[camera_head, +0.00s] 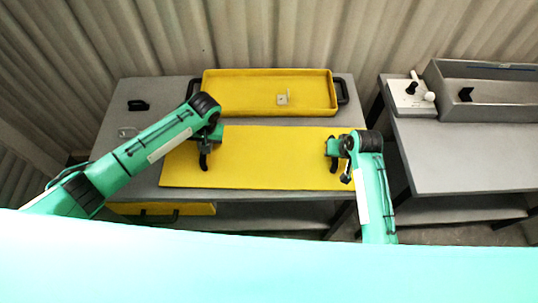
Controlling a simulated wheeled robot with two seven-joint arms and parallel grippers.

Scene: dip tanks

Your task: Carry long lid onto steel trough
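The long lid appears to be the flat yellow panel (265,165) lying across the front of the left grey table. My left gripper (204,160) is over its left part, pointing down. My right gripper (333,152) is over its right end. Both grippers are dark and small here, so I cannot tell whether their fingers are open or shut on handles. The steel trough (485,112) is the grey open box at the back of the right table, with a dark piece inside. No lid covers it.
A yellow tray (240,94) with black end handles stands behind the panel, holding a small pale piece (282,99). A black item (138,105) lies at left. A white box with levers (408,102) stands beside the trough. The right table's front (460,165) is clear.

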